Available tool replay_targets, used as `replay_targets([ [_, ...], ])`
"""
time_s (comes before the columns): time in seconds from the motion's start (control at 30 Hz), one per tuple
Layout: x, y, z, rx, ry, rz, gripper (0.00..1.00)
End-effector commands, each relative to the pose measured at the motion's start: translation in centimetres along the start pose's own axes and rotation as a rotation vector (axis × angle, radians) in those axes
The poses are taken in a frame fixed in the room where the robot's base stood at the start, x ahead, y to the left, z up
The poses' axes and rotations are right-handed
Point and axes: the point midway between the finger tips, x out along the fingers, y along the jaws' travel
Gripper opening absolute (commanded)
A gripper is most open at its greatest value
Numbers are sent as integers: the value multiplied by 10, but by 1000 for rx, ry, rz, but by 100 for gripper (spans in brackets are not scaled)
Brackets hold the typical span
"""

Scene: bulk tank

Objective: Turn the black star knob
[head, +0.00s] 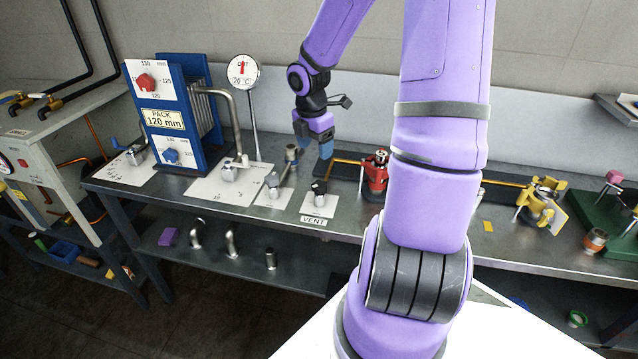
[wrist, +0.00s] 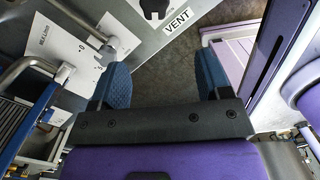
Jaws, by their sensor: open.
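The black star knob (head: 319,187) sits on top of a grey metal fitting on a white plate labelled VENT, on the steel bench. In the wrist view the black knob (wrist: 153,7) is at the top edge and partly cut off, beside the VENT label. My gripper (head: 314,142) is above the bench, just over and behind the knob in the head view. In the wrist view my gripper (wrist: 162,76) shows two blue-padded fingers wide apart, with nothing between them. The knob is beyond the fingertips and apart from them.
A red valve (head: 375,172) stands right of the knob, a metal fitting (head: 273,184) left of it. A thermometer dial (head: 243,71) on a thin post and a blue plate pack (head: 180,110) stand farther left. A yellow valve (head: 541,200) is farther right.

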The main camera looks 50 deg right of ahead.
Motion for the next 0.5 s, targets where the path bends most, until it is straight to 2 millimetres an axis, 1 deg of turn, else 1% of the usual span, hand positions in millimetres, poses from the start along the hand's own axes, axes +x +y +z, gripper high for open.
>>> replay_targets([
  [0.03,10,1,6,-33,24,2,71],
  [0.1,18,2,10,-82,46,9,71],
  [0.2,26,4,15,-128,65,21,71],
  [0.37,35,6,16,-156,75,27,71],
  [0.5,52,6,14,-157,77,26,71],
])
